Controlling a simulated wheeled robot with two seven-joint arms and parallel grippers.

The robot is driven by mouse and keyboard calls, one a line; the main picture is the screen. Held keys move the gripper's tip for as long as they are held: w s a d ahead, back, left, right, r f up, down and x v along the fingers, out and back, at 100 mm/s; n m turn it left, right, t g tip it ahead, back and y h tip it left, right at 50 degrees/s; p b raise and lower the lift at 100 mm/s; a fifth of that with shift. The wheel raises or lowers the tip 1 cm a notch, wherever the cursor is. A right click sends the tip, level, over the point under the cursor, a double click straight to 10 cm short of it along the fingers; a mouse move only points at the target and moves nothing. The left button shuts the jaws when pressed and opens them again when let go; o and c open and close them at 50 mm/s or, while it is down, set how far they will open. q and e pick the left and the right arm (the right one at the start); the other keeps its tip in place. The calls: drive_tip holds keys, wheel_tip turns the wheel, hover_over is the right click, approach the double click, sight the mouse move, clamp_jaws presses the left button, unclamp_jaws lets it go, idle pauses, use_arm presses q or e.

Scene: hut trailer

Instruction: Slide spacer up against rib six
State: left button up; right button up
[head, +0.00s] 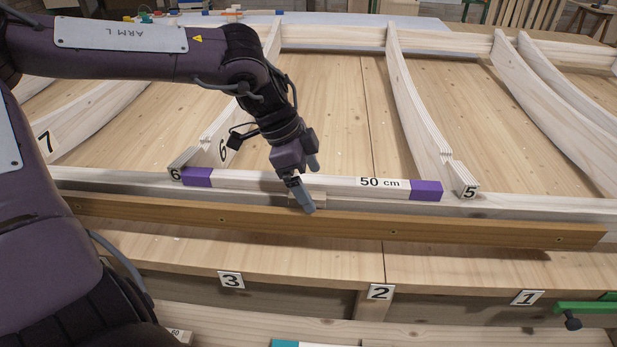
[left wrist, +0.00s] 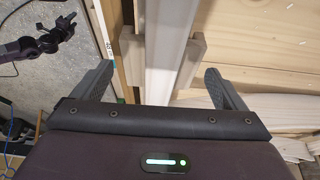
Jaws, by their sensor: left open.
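The spacer (head: 330,183) is a white bar with purple ends, marked "50 cm". It lies along the pale rail between rib six (head: 215,145) and rib five (head: 420,110). Its left end is close beside rib six's numbered foot; I cannot tell whether they touch. A small gap shows before rib five. My left gripper (head: 309,184) is open at the spacer's middle, over its wooden block. In the left wrist view its fingers stand apart on both sides of the spacer (left wrist: 166,60). A dark arm end, seemingly my right gripper (left wrist: 52,38), shows there, its jaws unclear.
A brown batten (head: 330,226) runs along the front of the rail. Plates 3, 2 and 1 mark the bench edge below. A green-handled clamp (head: 585,308) is at the lower right. Rib seven (head: 90,120) is partly behind my left arm.

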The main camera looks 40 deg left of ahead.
use_arm(q)
drive_tip(key=shift+a+r, duration=0.1)
drive_tip(key=shift+r, duration=0.25)
drive_tip(key=v, duration=0.6)
drive_tip(key=shift+s+a+r+p, duration=0.1)
drive_tip(key=shift+s+r+p, duration=0.05)
drive_tip(key=shift+p, duration=0.2)
drive_tip(key=shift+a+r, duration=0.1)
drive_tip(key=shift+r, duration=0.2)
use_arm(e)
drive_tip(key=shift+s+d+f, duration=0.25)
drive_tip(key=shift+s+f, duration=0.45)
